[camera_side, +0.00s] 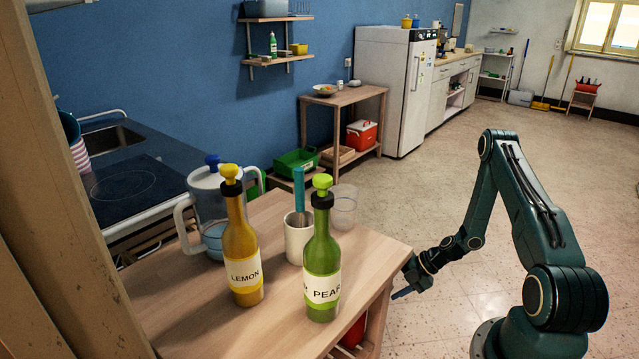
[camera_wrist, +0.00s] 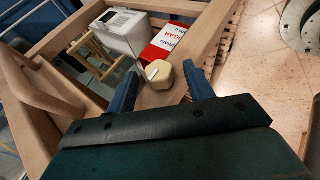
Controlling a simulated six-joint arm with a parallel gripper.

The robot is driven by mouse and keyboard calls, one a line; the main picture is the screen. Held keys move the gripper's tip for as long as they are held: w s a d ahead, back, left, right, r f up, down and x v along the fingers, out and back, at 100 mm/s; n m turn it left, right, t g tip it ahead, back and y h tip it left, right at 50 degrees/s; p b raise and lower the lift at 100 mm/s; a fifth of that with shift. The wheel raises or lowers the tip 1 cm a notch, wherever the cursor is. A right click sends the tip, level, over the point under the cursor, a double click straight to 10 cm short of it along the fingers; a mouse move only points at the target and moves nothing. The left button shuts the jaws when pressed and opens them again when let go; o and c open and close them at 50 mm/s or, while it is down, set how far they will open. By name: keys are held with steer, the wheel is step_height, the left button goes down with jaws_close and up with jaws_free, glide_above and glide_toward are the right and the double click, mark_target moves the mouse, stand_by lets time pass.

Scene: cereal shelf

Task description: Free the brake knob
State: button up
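The brake knob (camera_wrist: 159,75) is a cream, faceted knob with a thin line on its face, in the wrist view on a wooden rail of the trolley. My gripper (camera_wrist: 161,71) has its two blue fingers spread, one to the left of the knob and one to the right. I cannot tell whether either finger touches it. In the side view my gripper (camera_side: 404,287) is low beside the right edge of the wooden trolley top (camera_side: 190,315). The knob cannot be made out there.
The top holds a lemon bottle (camera_side: 241,250), a pear bottle (camera_side: 321,255), a white cup (camera_side: 297,240), a clear tumbler (camera_side: 344,208) and a jug (camera_side: 208,190). A red-and-white sugar box (camera_wrist: 168,44) and a white box (camera_wrist: 126,27) lie beyond the knob.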

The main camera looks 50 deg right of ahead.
steer(key=shift+r, duration=0.1)
step_height(320, 180, up, 9)
steer(key=s+d, duration=0.1)
steer(key=shift+s, duration=0.4)
stand_by(0.5)
stand_by(0.4)
